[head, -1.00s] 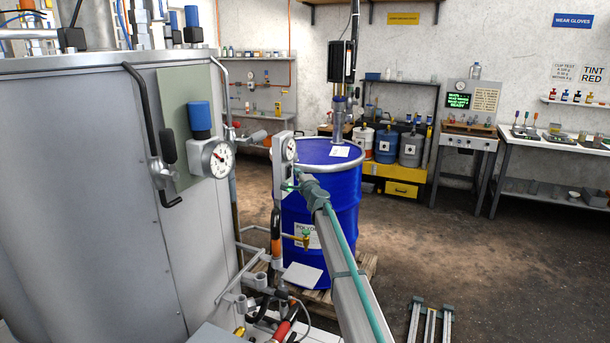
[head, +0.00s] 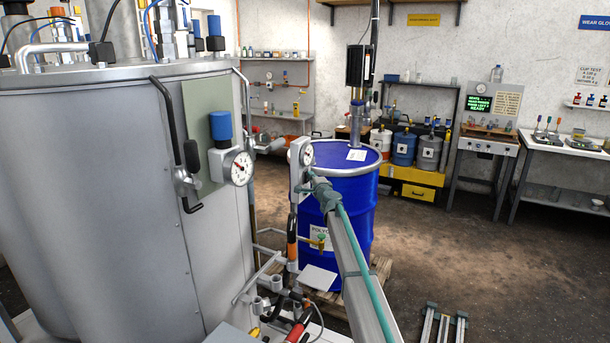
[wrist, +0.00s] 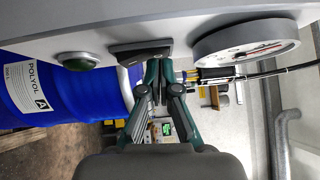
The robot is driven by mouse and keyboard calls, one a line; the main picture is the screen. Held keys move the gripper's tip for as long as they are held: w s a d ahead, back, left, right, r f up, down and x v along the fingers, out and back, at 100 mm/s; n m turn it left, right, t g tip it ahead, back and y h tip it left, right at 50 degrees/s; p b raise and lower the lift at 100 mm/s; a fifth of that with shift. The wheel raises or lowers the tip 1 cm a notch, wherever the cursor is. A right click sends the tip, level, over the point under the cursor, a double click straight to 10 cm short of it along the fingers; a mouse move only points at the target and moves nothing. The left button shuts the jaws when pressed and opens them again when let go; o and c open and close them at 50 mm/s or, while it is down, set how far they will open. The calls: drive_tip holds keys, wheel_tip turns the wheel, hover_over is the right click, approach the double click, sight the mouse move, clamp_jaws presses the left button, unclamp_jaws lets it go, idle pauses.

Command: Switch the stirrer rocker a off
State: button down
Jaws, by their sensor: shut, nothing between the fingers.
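A black rocker switch (wrist: 138,51) sits on a pale grey panel (wrist: 110,20) in the wrist view, between a green lamp or button (wrist: 76,61) and a round dial gauge (wrist: 246,44). No label beside the rocker is legible. My gripper (wrist: 158,72) is shut and empty. Its fingertips are at the rocker's right end, very close to the panel; I cannot tell whether they touch. In the head view my gripper (head: 311,174) is at the right side of the narrow grey box (head: 295,178) with the gauge; the rocker is not discernible there.
A large grey vessel (head: 100,200) with another gauge (head: 238,167) fills the left. A blue drum (head: 355,210) on a pallet stands just behind my arm. Pipes and hoses (head: 270,285) lie low beside the box. Open floor (head: 450,250) is on the right.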

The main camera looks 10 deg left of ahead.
drive_tip(key=shift+f, duration=0.1)
drive_tip(key=s+d+r+b, duration=0.1)
drive_tip(key=s+d+b, duration=0.2)
drive_tip(key=s+d, duration=0.4)
drive_tip(key=s, duration=0.3)
drive_tip(key=shift+s+d+r, duration=0.3)
drive_tip(key=shift+d+r, duration=0.05)
drive_tip(key=shift+d, duration=0.05)
